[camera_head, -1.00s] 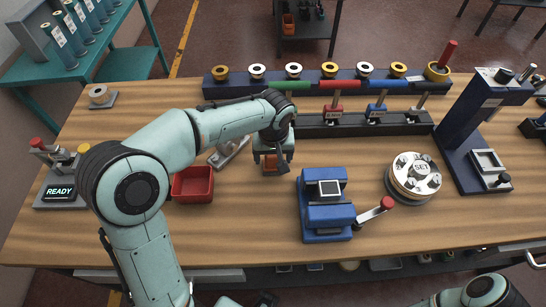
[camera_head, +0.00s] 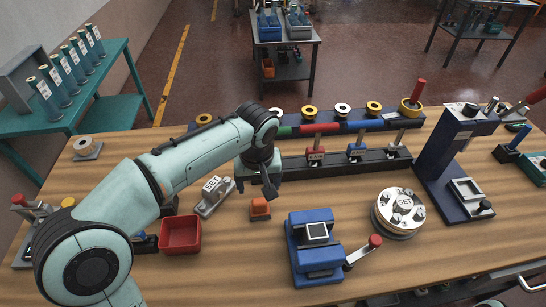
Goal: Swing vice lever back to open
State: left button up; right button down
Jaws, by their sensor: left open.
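The blue vice (camera_head: 318,262) stands near the front middle of the wooden table. Its lever (camera_head: 358,254) sticks out to the right and slightly back, ending in a red knob (camera_head: 375,241). A small square piece with a pale rim (camera_head: 317,230) sits at the top of the vice. My left gripper (camera_head: 268,192) is open and empty, pointing down behind and left of the vice, apart from it. An orange block (camera_head: 260,209) lies on the table just in front of the gripper's fingers. My right gripper is out of view.
A red bin (camera_head: 180,234) and a grey SET fixture (camera_head: 213,196) are left of the block. A round SET dial (camera_head: 400,210) and a dark blue press (camera_head: 440,165) stand to the right. A dark rack (camera_head: 340,160) with small clamps lies behind. The table front is clear.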

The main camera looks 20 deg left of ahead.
aim_at(374, 241)
jog(key=k+l, duration=0.8)
jog(key=k, duration=0.05)
